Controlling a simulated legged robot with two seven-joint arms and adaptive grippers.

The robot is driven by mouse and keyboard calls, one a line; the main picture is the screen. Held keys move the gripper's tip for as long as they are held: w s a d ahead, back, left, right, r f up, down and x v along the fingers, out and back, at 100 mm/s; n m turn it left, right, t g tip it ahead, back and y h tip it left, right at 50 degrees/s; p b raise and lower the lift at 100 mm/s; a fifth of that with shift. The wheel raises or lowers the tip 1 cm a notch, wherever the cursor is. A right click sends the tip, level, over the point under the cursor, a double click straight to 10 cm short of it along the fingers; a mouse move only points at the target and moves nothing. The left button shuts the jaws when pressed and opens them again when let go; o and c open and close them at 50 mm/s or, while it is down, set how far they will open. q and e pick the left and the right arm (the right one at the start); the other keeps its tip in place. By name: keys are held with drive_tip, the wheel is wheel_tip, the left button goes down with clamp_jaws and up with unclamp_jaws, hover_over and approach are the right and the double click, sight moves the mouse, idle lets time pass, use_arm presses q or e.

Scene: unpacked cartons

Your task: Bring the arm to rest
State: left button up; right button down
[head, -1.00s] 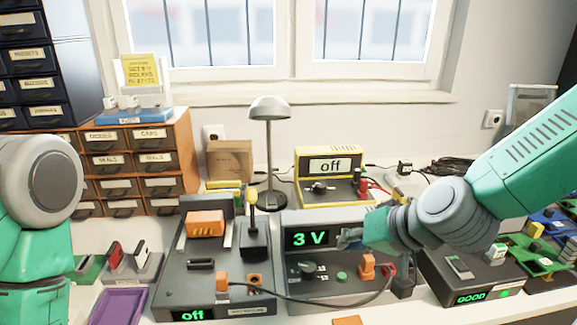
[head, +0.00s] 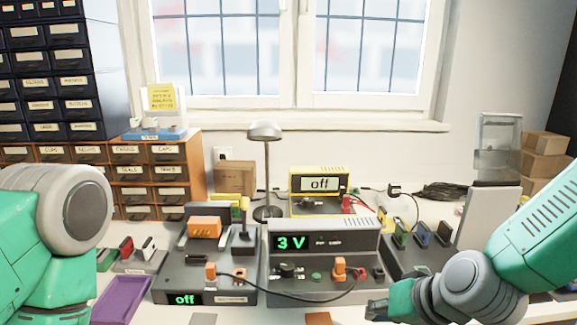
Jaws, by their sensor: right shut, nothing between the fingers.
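My right arm comes in from the right, and its gripper (head: 377,309) is low in the head view, in front of the right part of the power supply. It is shut and holds nothing. It is apart from the power supply (head: 322,243), a grey unit whose green display reads 3 V. My left arm (head: 60,240) shows at the left edge, and its gripper is out of the picture.
A grey tester (head: 182,273) reading off stands left of the supply, joined to it by a black cable. A yellow meter (head: 320,190) and a lamp (head: 265,150) stand behind. A purple tray (head: 122,298) lies front left. Drawers (head: 150,180) fill the back left.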

drive_tip(key=s+d+f+g+h, duration=0.1)
drive_tip(key=s+d+f+g, duration=0.1)
drive_tip(key=s+d+f, duration=0.2)
drive_tip(key=s+d+f+n+g+h, duration=0.1)
drive_tip(key=s+d+f, duration=0.4)
drive_tip(key=s+f, duration=0.6)
drive_tip(key=s+d+f+n+g+h, duration=0.1)
drive_tip(key=s+d+f+g+h, duration=0.1)
drive_tip(key=s+d+f, duration=0.3)
drive_tip(key=shift+s+d+f+g+h, duration=0.15)
drive_tip(key=shift+s+f+g+h, duration=0.2)
drive_tip(key=shift+s+f, duration=2)
drive_tip(key=shift+s+a+r, duration=0.3)
drive_tip(key=shift+s+r, duration=0.4)
drive_tip(key=shift+r, duration=0.15)
drive_tip(key=shift+d, duration=0.1)
